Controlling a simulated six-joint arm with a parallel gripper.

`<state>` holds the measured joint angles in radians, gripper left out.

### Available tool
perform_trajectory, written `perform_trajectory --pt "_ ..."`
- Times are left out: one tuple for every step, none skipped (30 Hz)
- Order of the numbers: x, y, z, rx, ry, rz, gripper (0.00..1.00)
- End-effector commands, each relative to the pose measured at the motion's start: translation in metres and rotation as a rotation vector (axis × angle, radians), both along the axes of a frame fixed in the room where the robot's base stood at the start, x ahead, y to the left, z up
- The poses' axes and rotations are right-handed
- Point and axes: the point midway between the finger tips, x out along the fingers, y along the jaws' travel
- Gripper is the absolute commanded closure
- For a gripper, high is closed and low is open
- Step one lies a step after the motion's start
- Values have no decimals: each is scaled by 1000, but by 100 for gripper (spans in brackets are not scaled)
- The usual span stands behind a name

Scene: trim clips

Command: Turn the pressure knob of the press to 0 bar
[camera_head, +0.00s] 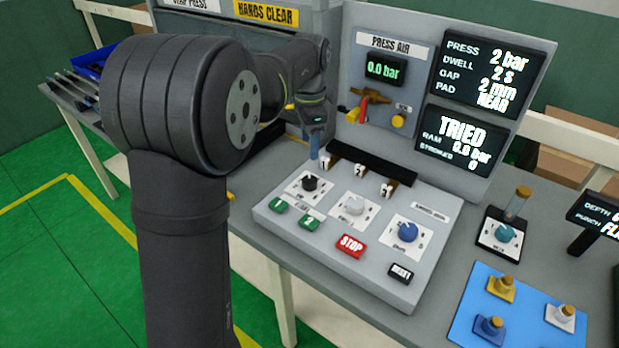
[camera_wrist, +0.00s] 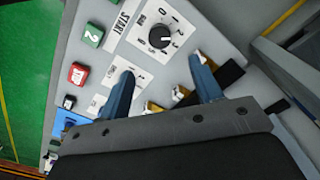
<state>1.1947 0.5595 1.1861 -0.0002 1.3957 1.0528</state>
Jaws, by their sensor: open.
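The black knob (camera_head: 310,183) sits on a white dial plate at the left of the sloped control panel (camera_head: 330,235). It also shows in the wrist view (camera_wrist: 160,37), with small dial figures around it and lettering that looks like BAR. Its white pointer mark faces the lower right there. My gripper (camera_head: 314,152) is over the back left of the panel, just behind the black knob. In the wrist view its blue fingers (camera_wrist: 162,68) are spread apart with nothing between them, and the knob lies beyond the fingertips, not touched.
A white knob (camera_head: 355,202) and a blue knob (camera_head: 407,231) stand to the right. Green buttons (camera_head: 278,205), a red STOP button (camera_head: 351,245) and numbered tabs (camera_head: 358,171) are close by. The upper screen (camera_head: 490,70) reads PRESS 2 bar; the air gauge (camera_head: 384,71) reads 0.0 bar.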

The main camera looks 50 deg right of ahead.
Motion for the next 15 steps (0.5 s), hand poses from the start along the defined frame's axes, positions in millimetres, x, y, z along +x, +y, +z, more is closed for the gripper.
perform_trajectory --pt "0 1 -13 5 1 0 41" --pt "0 1 -20 5 1 0 41" --pt "0 1 -28 4 0 0 41" --pt "0 1 -35 4 0 0 41" --pt "0 1 -42 4 0 0 41" --pt "0 1 -51 4 0 1 41" --pt "0 1 -57 4 0 1 41" --pt "0 1 -64 5 0 1 41" --pt "0 1 -72 4 0 1 41" --pt "0 1 -78 4 0 1 41" --pt "0 1 -84 3 -1 1 41" --pt "0 1 -91 4 -1 1 41" --pt "0 1 -96 3 -1 1 41" --pt "0 1 -100 2 -2 1 41" --pt "0 1 -105 2 -2 1 41"
